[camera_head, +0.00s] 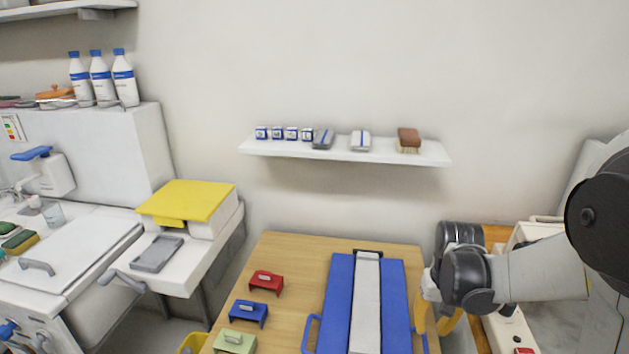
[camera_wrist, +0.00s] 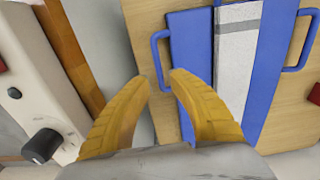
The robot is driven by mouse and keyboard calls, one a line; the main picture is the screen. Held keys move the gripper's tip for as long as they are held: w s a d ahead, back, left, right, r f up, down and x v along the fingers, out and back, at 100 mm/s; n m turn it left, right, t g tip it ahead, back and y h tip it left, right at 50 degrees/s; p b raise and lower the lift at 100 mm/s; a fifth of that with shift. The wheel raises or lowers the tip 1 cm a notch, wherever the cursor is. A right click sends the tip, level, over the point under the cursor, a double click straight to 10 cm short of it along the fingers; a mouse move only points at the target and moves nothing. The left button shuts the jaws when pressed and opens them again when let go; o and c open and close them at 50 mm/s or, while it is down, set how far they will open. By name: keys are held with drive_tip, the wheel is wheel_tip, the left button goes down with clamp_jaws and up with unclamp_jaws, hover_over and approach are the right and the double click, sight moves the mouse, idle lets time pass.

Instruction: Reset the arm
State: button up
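My gripper (camera_wrist: 160,82) shows in the wrist view with two yellow fingers spread apart and nothing between them. It points down over the edge of the wooden table, beside the handle of a blue board with a white strip (camera_wrist: 187,48). In the head view my arm comes in from the right, and the gripper (camera_head: 437,318) hangs just right of the blue board (camera_head: 341,290). Its fingertips are partly hidden there, and I cannot tell whether a finger touches the board's handle.
The wooden table (camera_head: 292,256) also bears red (camera_head: 266,282), blue (camera_head: 248,313) and green (camera_head: 234,342) holders. A white appliance with a black knob (camera_wrist: 42,146) stands close beside the gripper. A wall shelf (camera_head: 345,151) holds small boxes and a brush. A yellow-lidded box (camera_head: 187,201) stands left.

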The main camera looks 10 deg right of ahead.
drive_tip(key=s+a+r+n+t, duration=0.3)
drive_tip(key=s+a+r+t, duration=0.4)
drive_tip(key=s+a+r, duration=0.3)
drive_tip(key=a+r, duration=0.3)
drive_tip(key=r, duration=0.1)
drive_tip(key=shift+s, duration=0.4)
